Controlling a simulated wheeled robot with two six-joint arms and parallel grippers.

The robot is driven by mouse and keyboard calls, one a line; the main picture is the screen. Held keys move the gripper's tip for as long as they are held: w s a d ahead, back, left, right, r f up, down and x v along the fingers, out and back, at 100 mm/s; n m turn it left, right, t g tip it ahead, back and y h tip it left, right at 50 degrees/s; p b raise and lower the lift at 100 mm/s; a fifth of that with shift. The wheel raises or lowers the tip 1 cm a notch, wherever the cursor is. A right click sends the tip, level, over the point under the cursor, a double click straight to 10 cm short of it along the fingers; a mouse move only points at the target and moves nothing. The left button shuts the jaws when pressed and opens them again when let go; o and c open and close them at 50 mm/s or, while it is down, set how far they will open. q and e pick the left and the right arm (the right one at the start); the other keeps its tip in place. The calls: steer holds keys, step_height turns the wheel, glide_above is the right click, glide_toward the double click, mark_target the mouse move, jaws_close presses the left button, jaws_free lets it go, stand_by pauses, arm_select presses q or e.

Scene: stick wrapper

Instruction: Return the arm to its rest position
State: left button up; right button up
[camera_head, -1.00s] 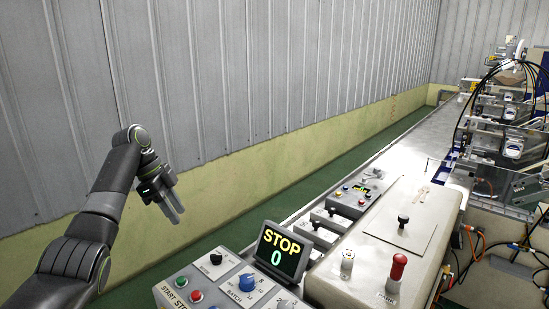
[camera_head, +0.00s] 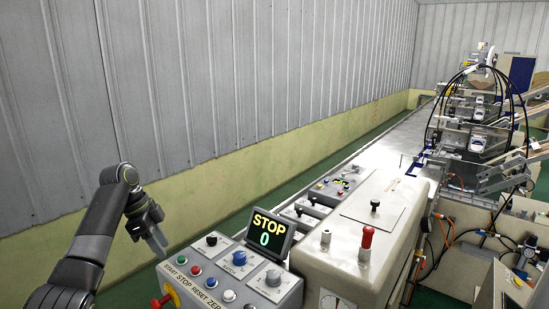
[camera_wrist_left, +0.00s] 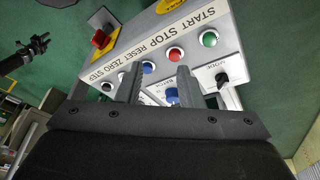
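My left arm comes in from the left in the head view, bent at a raised elbow. Its left gripper (camera_head: 158,243) hangs in the air to the left of the grey control panel (camera_head: 240,290). In the left wrist view the two fingers stand apart with nothing between them, and the left gripper (camera_wrist_left: 160,78) is open over the buttons of the panel. No contact with a button is visible. A dark jointed shape at the left of the wrist view looks like my right gripper (camera_wrist_left: 28,50), too small to tell its state. My right arm does not show in the head view.
The panel has a display (camera_head: 267,238) reading STOP 0, several buttons and a red knob with yellow (camera_wrist_left: 100,38). A beige machine housing (camera_head: 365,230) with a red-topped lever (camera_head: 366,242) stands to the right. A corrugated wall (camera_head: 240,80) runs along the left.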

arm_select(q)
steer(key=s+f+n+t+y, duration=0.1)
steer(key=s+f+n, duration=0.2)
steer(key=s+f, duration=0.75)
steer(key=s+f+n+y, duration=0.2)
steer(key=s+f+n, duration=0.2)
steer(key=s+f, duration=0.65)
steer(key=s+a+f+n+t+y, duration=0.2)
steer(key=s+n, duration=0.7)
steer(key=s, duration=1.5)
step_height(320, 180, down, 24)
steer(key=a+g+b, duration=0.1)
steer(key=s+d+f+g+b, duration=0.1)
steer(key=s+f, duration=1.4)
steer(key=f, duration=0.2)
steer(key=shift+f, duration=0.15)
arm_select(e)
steer(key=shift+s+f, duration=0.2)
steer(key=shift+f, duration=0.3)
steer(key=shift+s+f, duration=0.15)
steer(key=shift+f, duration=0.35)
